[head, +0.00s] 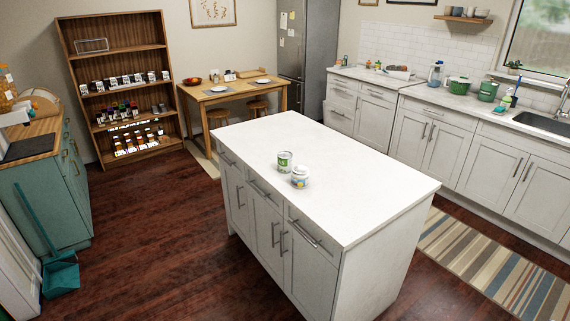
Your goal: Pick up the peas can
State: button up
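A green and white can (285,162) stands upright on the white top of the kitchen island (350,165). Its green colour fits peas, but its label is too small to read. A white jar or tub (300,177) with a coloured label stands just in front and to the right of it, very close. I cannot tell whether the two touch. My gripper is not in view.
The rest of the island top is bare. A wooden shelf (123,50) with rows of small goods stands at the back left, beside a small table (232,92). Dark wooden floor (150,230) is open left of the island. A blue dustpan (61,275) stands at the lower left.

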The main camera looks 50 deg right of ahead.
aim_at(284, 158)
jog(key=i, duration=1)
